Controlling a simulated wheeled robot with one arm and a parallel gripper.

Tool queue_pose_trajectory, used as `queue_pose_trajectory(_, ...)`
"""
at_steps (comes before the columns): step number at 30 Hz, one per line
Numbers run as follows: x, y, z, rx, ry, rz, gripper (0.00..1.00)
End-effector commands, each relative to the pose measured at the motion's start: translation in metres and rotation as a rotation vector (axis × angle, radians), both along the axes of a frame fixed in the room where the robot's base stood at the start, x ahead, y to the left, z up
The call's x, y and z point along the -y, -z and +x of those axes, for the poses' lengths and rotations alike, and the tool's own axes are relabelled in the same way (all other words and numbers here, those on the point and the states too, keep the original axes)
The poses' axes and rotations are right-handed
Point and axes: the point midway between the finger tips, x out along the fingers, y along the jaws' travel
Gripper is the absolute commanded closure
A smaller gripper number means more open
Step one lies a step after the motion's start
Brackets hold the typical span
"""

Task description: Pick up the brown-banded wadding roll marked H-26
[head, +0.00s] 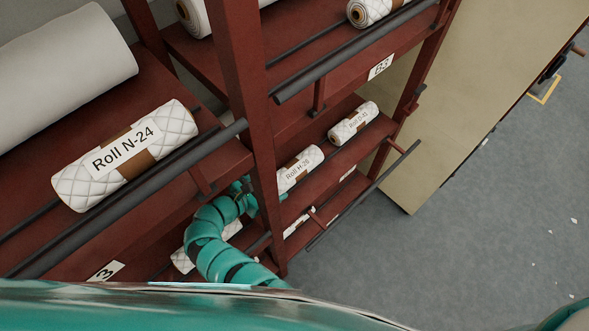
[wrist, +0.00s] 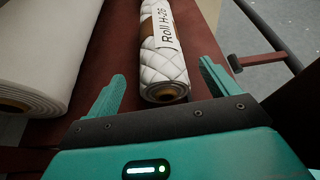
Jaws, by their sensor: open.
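The white quilted roll H-26 (wrist: 165,68) lies on a dark red shelf in the wrist view, with its label and part of a brown band showing. Its near end, with a brown core, faces my gripper (wrist: 162,69). My gripper is open and empty, one finger on each side of that near end, with a visible gap on both sides. In the head view, roll H-26 (head: 300,167) lies on a lower shelf, right of a red post. My teal arm reaches towards it from the left, and the post partly hides the gripper end.
A large plain white roll (wrist: 45,50) lies left of the gripper on the same shelf. A dark rail (wrist: 262,60) runs at the right. Roll N-24 (head: 125,155) and another quilted roll (head: 353,123) lie on shelves. Grey floor (head: 480,220) is open at right.

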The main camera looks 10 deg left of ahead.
Motion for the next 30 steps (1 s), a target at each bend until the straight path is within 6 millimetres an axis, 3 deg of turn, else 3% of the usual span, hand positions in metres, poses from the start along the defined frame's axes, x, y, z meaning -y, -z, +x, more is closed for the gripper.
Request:
queue_pose_trajectory(11, 0.009, 0.005, 0.012, -0.001, 0.001, -0.001, 0.13)
queue_pose_trajectory(19, 0.028, 0.018, 0.039, -0.001, 0.003, -0.001, 0.13)
queue_pose_trajectory(26, 0.029, 0.018, 0.042, 0.000, 0.000, -0.001, 0.13)
queue_pose_trajectory(30, 0.029, 0.018, 0.042, 0.000, 0.000, -0.001, 0.37)
